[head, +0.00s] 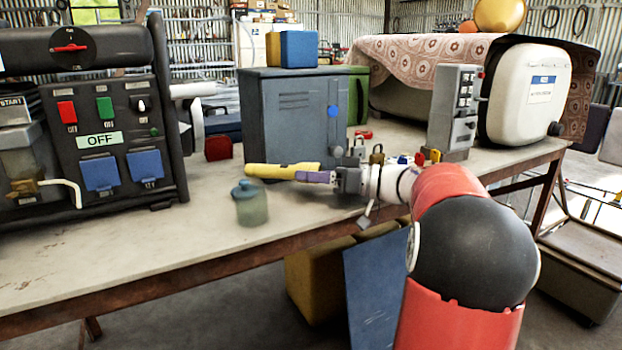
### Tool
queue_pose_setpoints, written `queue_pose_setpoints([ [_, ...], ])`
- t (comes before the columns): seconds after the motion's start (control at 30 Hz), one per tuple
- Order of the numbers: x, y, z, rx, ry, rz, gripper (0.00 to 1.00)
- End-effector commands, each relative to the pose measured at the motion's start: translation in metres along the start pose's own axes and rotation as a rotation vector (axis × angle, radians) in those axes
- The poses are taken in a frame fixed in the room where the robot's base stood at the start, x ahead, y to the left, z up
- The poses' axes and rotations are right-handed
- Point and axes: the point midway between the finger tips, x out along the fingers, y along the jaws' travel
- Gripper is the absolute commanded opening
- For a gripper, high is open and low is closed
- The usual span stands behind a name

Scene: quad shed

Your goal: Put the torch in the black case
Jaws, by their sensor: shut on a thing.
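The torch (270,171) is a yellow stick-like body with a wider left end, lying roughly level over the bench top. My gripper (305,176) reaches in from the right and is shut on the torch's right end. One purple finger shows on the near side; the other finger is hidden. I cannot tell whether the torch touches the bench. I cannot make out a black case for sure. A dark blue-grey box (222,126) is partly hidden behind the grey metal cabinet (287,118).
A greenish jar (250,204) with a blue lid stands close in front of the torch. A black-framed generator (105,120) fills the left. Padlocks (376,155), a grey switch box (456,110) and a cream container (524,95) stand right. The front left bench (110,245) is clear.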

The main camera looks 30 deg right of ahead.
Motion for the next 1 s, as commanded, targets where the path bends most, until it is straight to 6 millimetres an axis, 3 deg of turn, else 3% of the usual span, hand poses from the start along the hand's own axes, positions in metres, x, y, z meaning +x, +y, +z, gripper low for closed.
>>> queue_pose_setpoints([
  [0.83,0.004,0.005,0.018,0.006,-0.001,-0.001,0.10],
  [0.87,0.004,0.006,0.018,0.008,-0.002,-0.001,0.42],
  [1.0,0.004,0.006,0.020,0.012,-0.004,-0.001,0.60],
])
